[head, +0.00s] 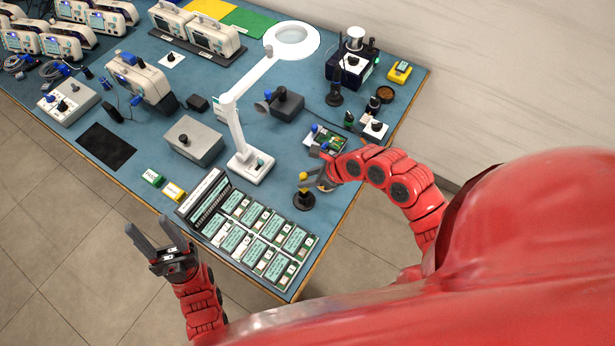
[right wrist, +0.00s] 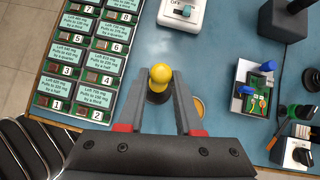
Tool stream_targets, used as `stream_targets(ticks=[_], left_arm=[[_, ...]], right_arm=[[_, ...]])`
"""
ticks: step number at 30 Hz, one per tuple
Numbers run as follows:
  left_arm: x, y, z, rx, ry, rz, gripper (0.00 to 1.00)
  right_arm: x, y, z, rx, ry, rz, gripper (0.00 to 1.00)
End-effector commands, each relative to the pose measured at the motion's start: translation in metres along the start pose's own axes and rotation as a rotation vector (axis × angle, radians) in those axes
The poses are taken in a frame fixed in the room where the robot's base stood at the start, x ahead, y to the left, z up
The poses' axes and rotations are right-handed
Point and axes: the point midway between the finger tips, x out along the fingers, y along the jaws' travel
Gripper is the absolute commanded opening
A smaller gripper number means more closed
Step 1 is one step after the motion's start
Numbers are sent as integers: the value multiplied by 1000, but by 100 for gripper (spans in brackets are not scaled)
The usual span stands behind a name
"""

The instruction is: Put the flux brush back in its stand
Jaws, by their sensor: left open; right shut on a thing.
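The flux brush shows as a yellow rounded top (head: 303,176) in the head view, and its yellow top (right wrist: 160,74) also shows in the right wrist view. My right gripper (head: 312,180) is shut on it, with a finger on either side. A round black stand (head: 304,201) is on the blue bench directly below the yellow top. In the right wrist view a dark part (right wrist: 157,96) shows between the fingers under the yellow top. I cannot tell whether the brush's lower end is inside the stand. My left gripper (head: 156,236) is open and empty, off the bench's front edge.
A rack of labelled green modules (head: 262,235) lies close left of the stand. The white magnifier lamp's base (head: 250,168) stands behind it. A small green circuit board (head: 325,138) lies beyond my right gripper. The bench's right edge is close by.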

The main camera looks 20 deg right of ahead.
Motion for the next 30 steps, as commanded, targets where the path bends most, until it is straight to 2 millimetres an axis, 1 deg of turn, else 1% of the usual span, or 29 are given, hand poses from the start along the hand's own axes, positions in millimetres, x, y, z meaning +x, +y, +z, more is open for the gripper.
stream_targets(ticks=[21, 30], left_arm=[[-27, 1, 4, 0, 0, 0, 50], [-28, 1, 5, 0, 0, 0, 50]], right_arm=[[20, 0, -17, 0, 2, 0, 0], [21, 0, -17, 1, 1, 1, 0]])
